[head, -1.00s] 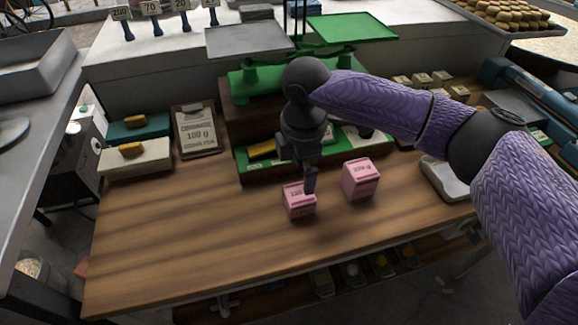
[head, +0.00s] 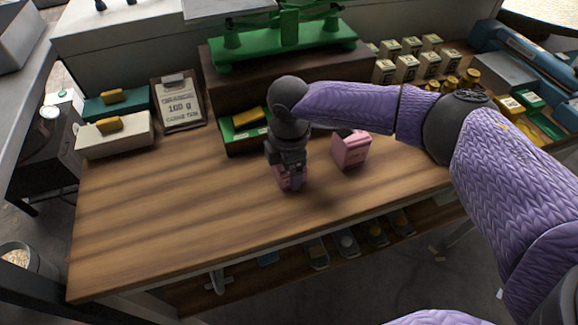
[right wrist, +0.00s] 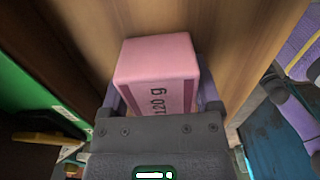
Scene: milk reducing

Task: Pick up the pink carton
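A pink carton (head: 290,183) stands on the wooden table, mostly hidden under my right gripper (head: 289,178). A second pink carton (head: 351,150) stands apart, just to the right in the head view. My left gripper is not in view.
A green balance scale (head: 285,45) stands behind on a brown wooden base. A green-lined tray (head: 243,132) with a yellow block sits behind the gripper. Several small cartons (head: 405,67) stand at back right. The table's front left (head: 150,220) is clear.

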